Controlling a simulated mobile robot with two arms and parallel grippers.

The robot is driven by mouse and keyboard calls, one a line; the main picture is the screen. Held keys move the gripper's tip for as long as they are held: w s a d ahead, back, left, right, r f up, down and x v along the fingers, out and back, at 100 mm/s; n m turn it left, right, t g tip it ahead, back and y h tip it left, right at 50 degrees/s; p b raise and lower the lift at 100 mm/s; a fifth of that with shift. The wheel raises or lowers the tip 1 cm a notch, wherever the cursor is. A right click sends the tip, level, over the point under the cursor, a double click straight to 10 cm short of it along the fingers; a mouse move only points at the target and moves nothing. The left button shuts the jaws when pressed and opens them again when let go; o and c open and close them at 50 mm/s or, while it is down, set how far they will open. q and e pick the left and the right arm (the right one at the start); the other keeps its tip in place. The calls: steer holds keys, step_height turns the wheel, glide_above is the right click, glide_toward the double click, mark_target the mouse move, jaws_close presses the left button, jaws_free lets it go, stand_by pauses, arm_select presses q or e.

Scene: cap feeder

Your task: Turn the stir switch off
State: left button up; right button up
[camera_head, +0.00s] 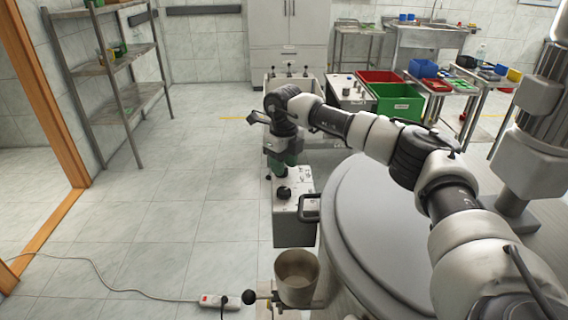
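A grey control box (294,227) with dark knobs and switches on its top panel stands left of the large round machine lid. A black knob (284,193) shows on the panel's near part. I cannot tell which control is the stir switch, and part of the panel is hidden by my arm. My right gripper (282,172) points down over the panel's far part, close above or touching it. Its fingers are too small and covered to tell if they are open or shut. My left gripper is not in view.
The large round grey lid (362,235) lies under my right arm. A beige cup (297,272) and a black ball-ended lever (249,297) are in front. Red (380,77) and green (397,104) bins stand behind. A power strip (219,302) lies on the open floor at left.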

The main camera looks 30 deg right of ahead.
steer(key=shift+f, duration=0.3)
jaws_close()
